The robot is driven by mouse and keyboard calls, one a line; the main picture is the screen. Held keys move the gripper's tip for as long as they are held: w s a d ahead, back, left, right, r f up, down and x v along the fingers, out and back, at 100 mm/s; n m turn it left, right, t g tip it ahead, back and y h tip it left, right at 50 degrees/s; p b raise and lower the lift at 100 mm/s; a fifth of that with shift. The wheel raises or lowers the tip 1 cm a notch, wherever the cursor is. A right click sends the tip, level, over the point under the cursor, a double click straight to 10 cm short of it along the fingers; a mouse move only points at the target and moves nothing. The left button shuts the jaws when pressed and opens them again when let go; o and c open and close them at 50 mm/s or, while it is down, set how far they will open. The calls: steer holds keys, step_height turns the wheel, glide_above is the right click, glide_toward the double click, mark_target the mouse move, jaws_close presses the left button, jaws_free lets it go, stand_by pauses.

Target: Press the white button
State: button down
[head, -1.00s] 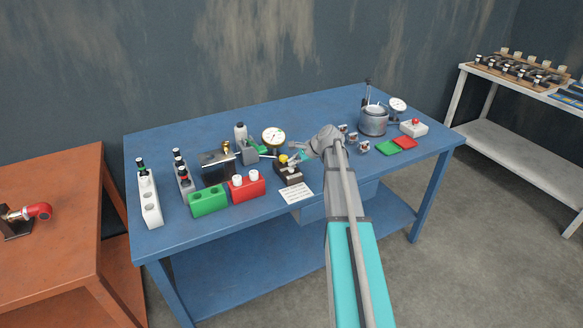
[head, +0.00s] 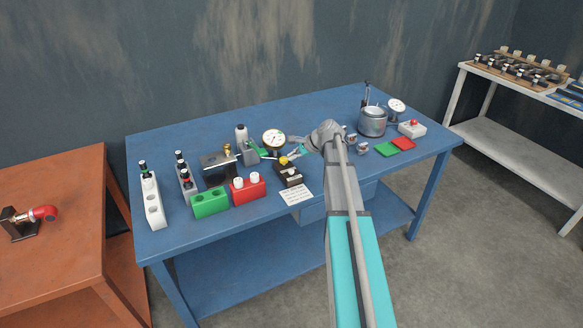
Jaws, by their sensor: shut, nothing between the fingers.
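My gripper (head: 298,152) is small in the head view and partly hidden by my wrist. It looks shut and empty, above the table just right of the dial gauge, near the back of a dark block (head: 289,175) with a yellow knob (head: 284,160). The block has a small pale spot on its front face; I cannot tell whether that is a button. No white button can be made out for certain. A white box (head: 412,131) at the right end of the table carries a red button (head: 414,123).
The blue table (head: 170,238) also holds a dial gauge (head: 273,139), a red block (head: 248,193) with white caps, a green block (head: 210,204), a white rack (head: 153,205) and a metal pot (head: 372,122). A white card (head: 297,194) lies at the front edge.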

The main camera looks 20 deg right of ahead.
steer(key=shift+r+p, duration=0.55)
steer(key=shift+r, duration=0.25)
steer(key=s+a+f+n+g+h, duration=0.2)
steer(key=s+a+n+g+h, duration=0.1)
steer(key=s+a+n, duration=0.6)
steer(key=s+a+f+n+g+h+p, duration=0.1)
steer(key=s+a+f+n+g+h, duration=0.1)
steer(key=s+a+n, duration=0.7)
steer(key=s+a+g+h, duration=0.1)
steer(key=s+a, duration=0.4)
steer(key=s, duration=0.2)
steer(key=shift+s+g, duration=0.3)
